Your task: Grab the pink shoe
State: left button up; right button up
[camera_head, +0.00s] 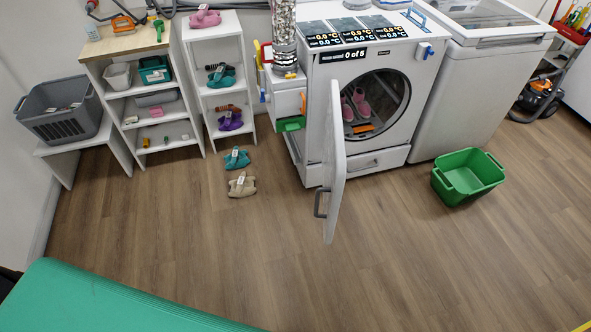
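A pair of pink shoes (360,102) shows inside the drum of the white front-loading machine (405,130), whose door (334,170) stands open toward me. One shoe is on the right, and the other (347,110) is on the left, partly hidden by the door edge. Another pink shoe-like item (205,18) with a white tag sits on top of the narrow white shelf. Neither of my grippers shows in the head view.
Teal shoes (237,158) and beige shoes (241,184) lie on the wood floor left of the open door. A green basket (467,176) stands on the floor at right. A green rounded surface (110,305) fills the bottom left. The middle floor is clear.

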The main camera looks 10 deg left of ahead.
aim_at(347, 113)
jog(key=k+j, duration=0.2)
jog(key=j, duration=0.25)
jog(key=i+l+u, duration=0.1)
jog(key=l, duration=0.25)
jog(key=i+l+u, duration=0.1)
jog(key=i+l, duration=0.2)
jog(key=i+l+u, duration=0.1)
jog(key=l, duration=0.35)
jog(key=i+l+u, duration=0.1)
jog(key=l, duration=0.3)
jog(key=i+l+u, duration=0.1)
jog(key=i+l, duration=0.15)
jog(key=l, duration=0.15)
jog(key=i+l, duration=0.6)
